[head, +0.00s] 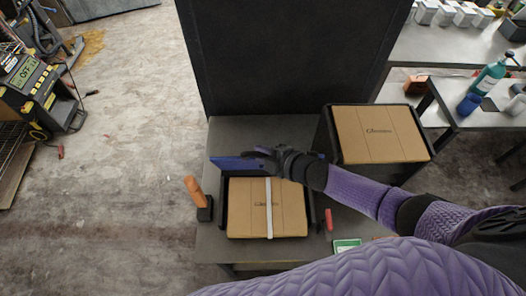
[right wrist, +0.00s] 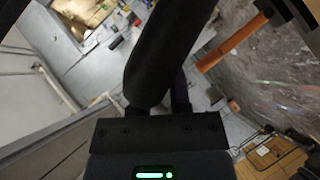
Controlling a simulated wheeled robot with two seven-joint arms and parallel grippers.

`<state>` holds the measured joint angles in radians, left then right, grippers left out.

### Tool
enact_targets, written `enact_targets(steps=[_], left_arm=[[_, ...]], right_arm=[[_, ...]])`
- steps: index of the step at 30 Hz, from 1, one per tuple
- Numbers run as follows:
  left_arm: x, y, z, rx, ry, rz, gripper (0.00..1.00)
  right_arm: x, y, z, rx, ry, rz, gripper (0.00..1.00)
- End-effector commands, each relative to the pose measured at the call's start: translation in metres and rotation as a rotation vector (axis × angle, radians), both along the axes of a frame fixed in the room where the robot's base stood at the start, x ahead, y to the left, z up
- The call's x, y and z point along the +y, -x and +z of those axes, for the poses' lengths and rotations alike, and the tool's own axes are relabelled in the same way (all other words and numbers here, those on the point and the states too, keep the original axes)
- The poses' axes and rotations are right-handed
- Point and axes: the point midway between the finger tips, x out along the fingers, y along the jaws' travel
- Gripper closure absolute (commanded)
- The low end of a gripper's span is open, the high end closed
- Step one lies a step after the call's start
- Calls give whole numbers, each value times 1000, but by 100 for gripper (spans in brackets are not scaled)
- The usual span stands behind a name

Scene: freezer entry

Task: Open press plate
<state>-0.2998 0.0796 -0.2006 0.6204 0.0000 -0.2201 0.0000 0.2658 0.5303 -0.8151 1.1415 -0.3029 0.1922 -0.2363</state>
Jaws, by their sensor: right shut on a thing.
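A blue plate-like bar (head: 235,163), which looks like the press plate, runs along the back of a dark tray (head: 224,205) on the grey bench. My right gripper (head: 264,160) is at this bar, above the back edge of the tray, and is shut on it. The grip itself is partly hidden by the dark hand. In the right wrist view a thick black cylinder (right wrist: 175,50) blocks much of the fingertip area. A cardboard box (head: 245,210) with a white strip (head: 269,208) across it lies in the tray. My left gripper is not in view.
An orange handle (head: 194,191) stands at the tray's left; an orange bar also shows in the wrist view (right wrist: 235,42). Another cardboard box (head: 380,134) sits in a dark holder at right. A tall black panel (head: 290,60) rises behind. Open floor lies left.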

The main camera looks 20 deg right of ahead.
Motion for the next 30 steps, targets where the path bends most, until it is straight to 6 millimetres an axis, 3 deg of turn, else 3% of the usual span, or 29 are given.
enact_targets(steps=[10, 11, 12, 13, 23, 30], left_arm=[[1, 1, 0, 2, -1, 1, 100], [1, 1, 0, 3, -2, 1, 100], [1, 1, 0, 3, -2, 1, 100], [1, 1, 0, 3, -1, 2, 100], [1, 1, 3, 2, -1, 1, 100], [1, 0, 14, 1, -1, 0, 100]], right_arm=[[0, -1, 2, -4, -1, 0, 100], [0, -1, 2, -4, -1, 0, 72], [0, -1, 2, -4, -1, 0, 64], [0, -1, 2, -3, -1, 0, 62], [-3, 4, 3, -1, 0, 0, 62], [-27, 39, 23, 0, 2, 1, 62]])
